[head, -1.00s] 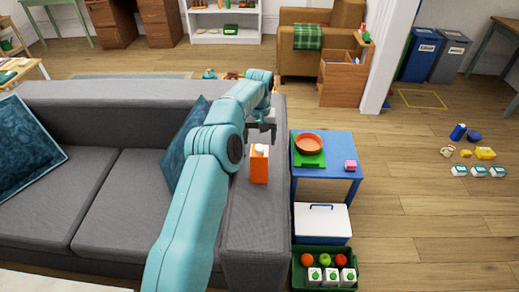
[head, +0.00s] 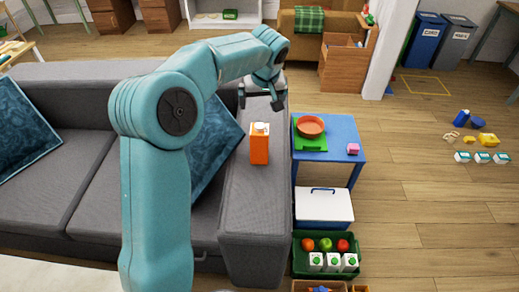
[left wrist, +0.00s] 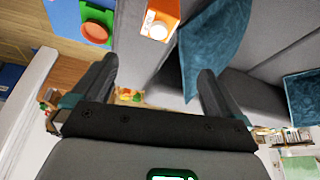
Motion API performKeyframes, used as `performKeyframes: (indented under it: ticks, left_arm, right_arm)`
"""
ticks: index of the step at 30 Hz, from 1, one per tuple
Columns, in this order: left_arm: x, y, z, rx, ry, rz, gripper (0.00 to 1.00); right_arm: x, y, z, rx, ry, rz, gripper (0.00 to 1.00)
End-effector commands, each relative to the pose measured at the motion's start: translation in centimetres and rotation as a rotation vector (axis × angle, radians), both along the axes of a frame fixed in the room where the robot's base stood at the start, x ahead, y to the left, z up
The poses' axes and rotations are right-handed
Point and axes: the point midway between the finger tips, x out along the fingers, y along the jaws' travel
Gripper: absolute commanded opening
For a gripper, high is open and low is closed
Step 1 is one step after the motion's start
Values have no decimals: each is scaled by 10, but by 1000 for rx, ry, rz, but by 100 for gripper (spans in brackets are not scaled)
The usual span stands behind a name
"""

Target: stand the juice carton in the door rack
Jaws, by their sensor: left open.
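The orange juice carton (head: 260,145) with a white cap stands upright on the grey sofa's armrest (head: 255,200). It also shows at the top of the left wrist view (left wrist: 160,18). My left gripper (head: 263,101) is above and behind the carton in the head view, open and empty, with its fingers apart from it. In the left wrist view the two dark fingers (left wrist: 155,82) are spread with nothing between them. No door rack can be made out in these frames. My right gripper is not in view.
Right of the armrest stands a blue table (head: 340,135) with an orange bowl (head: 310,126) on a green board. A white cooler (head: 323,208) and a green crate (head: 299,262) of fruit and small cartons are nearer. Blue cushions (head: 215,150) lie on the sofa.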

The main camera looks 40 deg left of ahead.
Motion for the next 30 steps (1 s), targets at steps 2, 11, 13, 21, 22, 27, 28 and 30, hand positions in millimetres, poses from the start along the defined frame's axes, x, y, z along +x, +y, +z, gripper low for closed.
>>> performKeyframes:
  ticks: [2, 11, 13, 21, 22, 27, 28, 30]
  left_arm:
    - [4, -1, -8, 0, -5, -7, 100]
    - [19, 20, -72, -3, 1, -7, 100]
    - [23, 23, -83, -2, 0, -7, 100]
    - [29, 31, -106, -1, -2, -7, 100]
    - [30, 31, -110, -2, -1, -7, 100]
    - [36, 38, -137, -2, 0, -7, 100]
    - [37, 40, -140, -2, -1, -7, 100]
    - [39, 42, -146, -2, -2, -7, 100]
  right_arm:
    - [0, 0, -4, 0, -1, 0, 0]
    - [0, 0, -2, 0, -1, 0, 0]
    - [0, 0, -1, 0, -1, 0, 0]
    - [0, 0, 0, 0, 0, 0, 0]
    - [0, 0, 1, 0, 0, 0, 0]
    - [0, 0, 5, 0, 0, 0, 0]
    - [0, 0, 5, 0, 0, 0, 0]
    - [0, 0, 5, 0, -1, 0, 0]
